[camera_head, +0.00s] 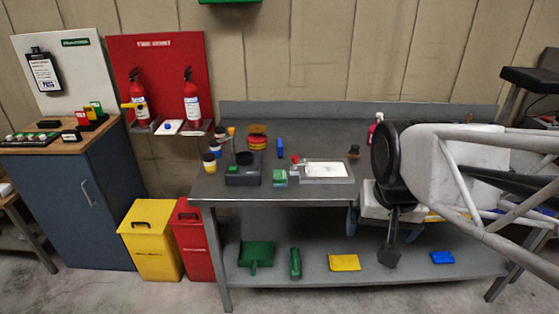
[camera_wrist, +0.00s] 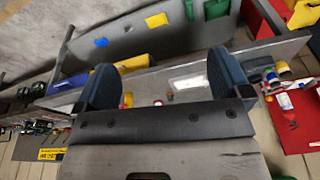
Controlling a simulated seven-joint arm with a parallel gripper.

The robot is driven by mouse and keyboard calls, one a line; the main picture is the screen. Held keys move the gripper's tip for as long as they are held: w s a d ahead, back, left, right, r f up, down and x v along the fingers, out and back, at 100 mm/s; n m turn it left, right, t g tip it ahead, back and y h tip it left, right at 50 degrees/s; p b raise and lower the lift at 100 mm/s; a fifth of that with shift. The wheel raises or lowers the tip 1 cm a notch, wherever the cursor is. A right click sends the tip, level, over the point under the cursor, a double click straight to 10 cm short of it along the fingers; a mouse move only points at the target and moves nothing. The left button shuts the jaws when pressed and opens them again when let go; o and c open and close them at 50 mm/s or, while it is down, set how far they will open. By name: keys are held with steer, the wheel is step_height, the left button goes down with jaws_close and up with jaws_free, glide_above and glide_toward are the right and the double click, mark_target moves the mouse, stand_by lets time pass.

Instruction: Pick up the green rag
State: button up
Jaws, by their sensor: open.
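A small green folded item (camera_head: 280,177), which looks like the green rag, lies on the grey workbench (camera_head: 240,196) in the head view, left of a shallow tray. It is small, and I cannot be sure it is cloth. I cannot pick it out in the wrist view. My gripper (camera_wrist: 164,84) is open and empty in the wrist view, its two dark fingers wide apart. In the head view my gripper (camera_head: 392,250) hangs at the bench's front right, well right of the green item and apart from it. One finger shows there; the other is not clear.
The tray (camera_head: 328,180) and a dark box (camera_head: 242,178) flank the green item. The lower shelf (camera_head: 318,277) holds a green dustpan (camera_head: 256,254), a green brush (camera_head: 295,263), a yellow cloth (camera_head: 344,262) and a blue cloth (camera_head: 442,257). Yellow and red bins (camera_head: 152,240) stand left.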

steer(key=w+a+r+m, duration=0.1)
steer(key=w+a+m, duration=0.25)
steer(key=w, duration=0.95)
steer(key=m+g, duration=0.2)
steer(key=m, duration=1)
glide_above(282, 175)
steer(key=f, duration=1.6)
steer(key=shift+s+d+f, duration=0.3)
steer(key=shift+w+a+f+m, duration=0.25)
steer(key=shift+w+f+m, duration=0.1)
steer(key=shift+w+f, duration=0.05)
steer(key=shift+f, duration=0.15)
steer(key=shift+f, duration=1.15)
steer(key=shift+f, duration=0.15)
